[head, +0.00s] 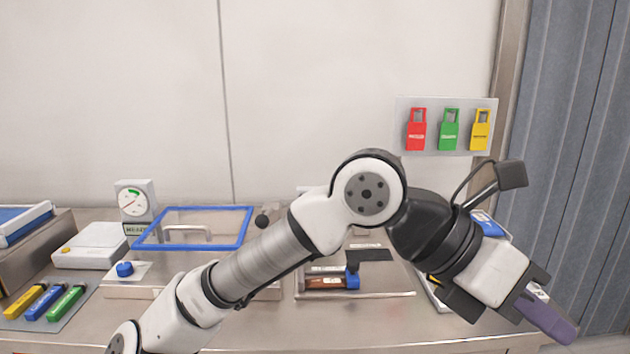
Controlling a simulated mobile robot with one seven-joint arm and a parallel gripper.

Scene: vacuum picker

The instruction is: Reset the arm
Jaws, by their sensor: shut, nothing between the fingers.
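My arm reaches up from the lower left, bends at an elbow near the middle, and slopes down to the right. My gripper (560,328) is at the lower right, pointing down and right near the bench's front right corner. It is shut with nothing held; its end looks purple. It is clear of the vacuum chamber with the blue-framed clear lid (247,226). My arm hides part of the bench behind it.
The steel bench (400,325) holds a dial gauge (134,197), a blue knob (125,269), a white box (92,246), coloured tools (46,302) and a brown-and-blue cylinder (328,280). Red, green and yellow tags (449,130) hang on the back wall. Air above the left bench is free.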

